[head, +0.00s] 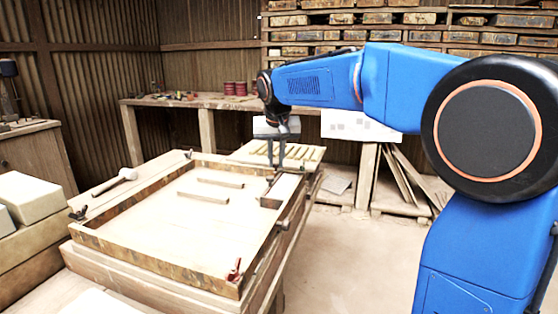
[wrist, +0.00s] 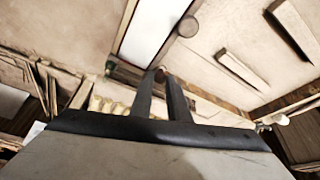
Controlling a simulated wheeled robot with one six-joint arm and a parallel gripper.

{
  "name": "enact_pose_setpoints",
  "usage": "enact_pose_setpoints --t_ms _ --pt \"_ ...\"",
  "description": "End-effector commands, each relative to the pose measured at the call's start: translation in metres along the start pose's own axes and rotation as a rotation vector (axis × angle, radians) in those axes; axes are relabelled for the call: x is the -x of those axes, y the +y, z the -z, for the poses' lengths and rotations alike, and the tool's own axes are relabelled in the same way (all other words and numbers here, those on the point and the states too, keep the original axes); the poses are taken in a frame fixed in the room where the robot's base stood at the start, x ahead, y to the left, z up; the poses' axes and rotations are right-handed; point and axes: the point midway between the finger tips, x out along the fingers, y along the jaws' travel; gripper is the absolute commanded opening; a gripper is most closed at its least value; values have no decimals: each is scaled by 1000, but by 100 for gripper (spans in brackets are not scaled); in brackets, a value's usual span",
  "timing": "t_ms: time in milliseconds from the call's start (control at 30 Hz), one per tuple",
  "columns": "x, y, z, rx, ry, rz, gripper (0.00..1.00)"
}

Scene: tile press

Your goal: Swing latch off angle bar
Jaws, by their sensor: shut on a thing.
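My gripper (head: 275,168) points down at the far right corner of the wooden frame (head: 160,263). In the wrist view its two dark fingers (wrist: 164,78) come together on a small latch (wrist: 160,72) with a reddish tip, mostly hidden between them. A pale strip with dark edges, which looks like the angle bar (wrist: 150,30), lies just beyond the fingertips. In the head view the bar (head: 284,188) runs along the frame's right side, close to the gripper. I cannot tell whether the latch still overlaps the bar.
A red latch (head: 234,269) sits at the frame's near corner and a dark one (head: 78,213) at its left. Two wooden strips (head: 203,197) lie inside the frame. A mallet (head: 116,181) lies on the left edge. A slatted rack (head: 250,150) stands behind.

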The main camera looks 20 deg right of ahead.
Motion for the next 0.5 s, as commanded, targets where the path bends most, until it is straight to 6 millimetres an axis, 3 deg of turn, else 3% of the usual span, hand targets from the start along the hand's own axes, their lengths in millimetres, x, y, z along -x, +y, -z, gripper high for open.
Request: enact_pose_setpoints --t_ms 500 --pt "-7 -16 16 -449 1 -187 0"
